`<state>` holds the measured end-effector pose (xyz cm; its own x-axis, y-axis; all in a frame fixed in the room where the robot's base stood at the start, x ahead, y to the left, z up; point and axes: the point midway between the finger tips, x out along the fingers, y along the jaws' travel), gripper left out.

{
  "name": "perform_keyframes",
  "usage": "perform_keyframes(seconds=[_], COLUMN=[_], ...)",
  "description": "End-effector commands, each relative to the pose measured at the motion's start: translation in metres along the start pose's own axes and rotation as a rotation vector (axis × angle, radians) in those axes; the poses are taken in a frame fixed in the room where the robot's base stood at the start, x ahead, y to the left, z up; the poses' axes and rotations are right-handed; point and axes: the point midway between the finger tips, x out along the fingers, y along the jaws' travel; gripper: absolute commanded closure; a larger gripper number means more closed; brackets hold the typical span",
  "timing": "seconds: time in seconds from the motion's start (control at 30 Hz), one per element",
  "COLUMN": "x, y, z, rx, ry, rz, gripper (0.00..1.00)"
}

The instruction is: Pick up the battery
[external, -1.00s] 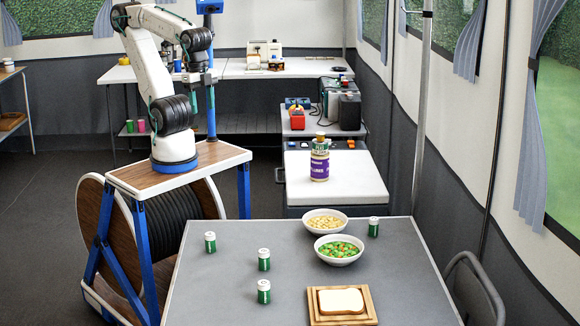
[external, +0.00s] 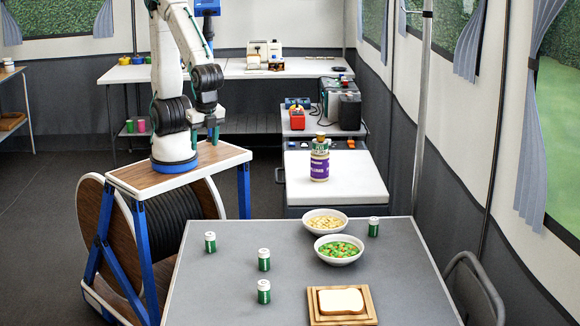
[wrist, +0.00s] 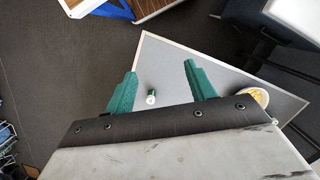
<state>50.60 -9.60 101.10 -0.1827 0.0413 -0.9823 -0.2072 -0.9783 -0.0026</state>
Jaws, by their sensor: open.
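Several small green batteries with white tops stand upright on the grey table (external: 215,300). One battery (external: 210,242) is at the table's far left, two more (external: 264,260) (external: 264,291) stand nearer the front, and another battery (external: 373,227) is beside the bowls. My gripper (external: 214,138) is open and empty, above the wooden-topped stand, up and behind the table's far left corner. In the wrist view my gripper's green fingers (wrist: 158,76) are spread wide. One battery (wrist: 151,97) shows between them, well below and not touched.
A bowl of green and orange pieces (external: 339,250) and a bowl of pale pieces (external: 324,221) stand at the table's back. Bread on a wooden board (external: 341,302) is in front. A purple-labelled bottle (external: 319,160) stands on a white cabinet behind.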

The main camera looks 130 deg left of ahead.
Motion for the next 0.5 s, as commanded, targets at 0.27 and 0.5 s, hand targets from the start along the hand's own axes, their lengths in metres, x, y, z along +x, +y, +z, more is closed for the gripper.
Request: perform_keyframes(seconds=[0.27, 0.5], x=[0.077, 0.134], y=[0.045, 0.077], z=[-0.086, -0.151], rx=[0.065, 0.066], ry=[-0.040, 0.040], rz=[-0.028, -0.028], gripper=[0.45, 0.45])
